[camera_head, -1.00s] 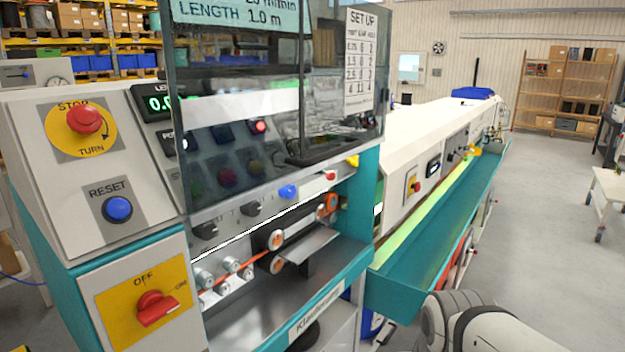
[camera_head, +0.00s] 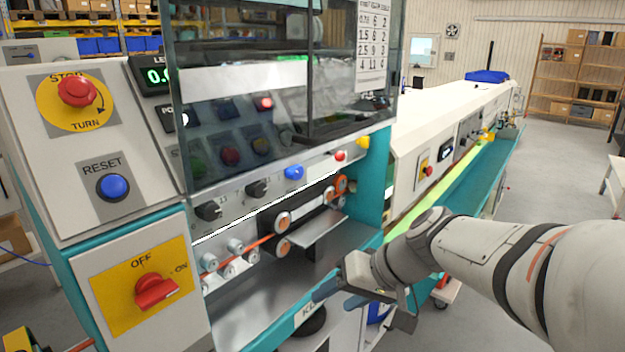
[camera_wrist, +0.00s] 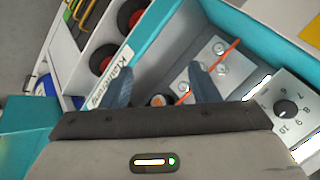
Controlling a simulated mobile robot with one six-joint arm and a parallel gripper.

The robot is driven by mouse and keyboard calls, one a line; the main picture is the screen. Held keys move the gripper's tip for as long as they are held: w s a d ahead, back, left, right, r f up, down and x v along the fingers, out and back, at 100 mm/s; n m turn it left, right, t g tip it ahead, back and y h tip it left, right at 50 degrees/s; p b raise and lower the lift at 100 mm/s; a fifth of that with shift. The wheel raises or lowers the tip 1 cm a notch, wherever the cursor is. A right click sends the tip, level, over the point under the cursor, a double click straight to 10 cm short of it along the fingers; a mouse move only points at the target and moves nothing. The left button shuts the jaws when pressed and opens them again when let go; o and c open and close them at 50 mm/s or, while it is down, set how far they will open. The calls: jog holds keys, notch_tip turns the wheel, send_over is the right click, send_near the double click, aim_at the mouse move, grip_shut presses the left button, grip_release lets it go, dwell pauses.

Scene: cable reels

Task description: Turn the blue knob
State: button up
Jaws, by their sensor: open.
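The blue knob (camera_head: 294,172) sits on the grey strip under the clear guard, between a black knob (camera_head: 257,188) on its left and a red knob (camera_head: 340,155) on its right. My gripper (camera_head: 335,297) is at the front lip of the machine's tray, below and to the right of the blue knob and apart from it. In the wrist view its two blue-grey fingers (camera_wrist: 160,85) are spread with nothing held between them. The blue knob does not show in the wrist view; a black dial with numbers (camera_wrist: 286,107) shows at the right.
Rollers with an orange cable (camera_head: 250,247) and a metal plate (camera_head: 318,228) lie inside the bay above the tray. The clear guard (camera_head: 235,130) hangs over the knob strip. A blue reset button (camera_head: 114,187) and a red switch (camera_head: 155,290) are at the left.

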jog(key=w+a+r+t+y+b, duration=0.1)
jog(key=w+a+r+t+y, duration=0.15)
jog(key=w, duration=0.35)
jog(key=w+a+r+t+y, duration=0.1)
jog(key=w+r+y, duration=0.1)
jog(key=w+r, duration=0.3)
jog(key=t+y, duration=0.2)
jog(key=t, duration=0.2)
send_near(299, 174)
jog(key=a, duration=0.1)
jog(key=x, duration=0.4)
jog(key=p+x, duration=0.1)
jog(key=x, duration=0.3)
jog(key=shift+w+d, duration=0.2)
jog(key=shift+w, duration=0.1)
jog(key=shift+c, duration=0.4)
jog(key=c, duration=0.9)
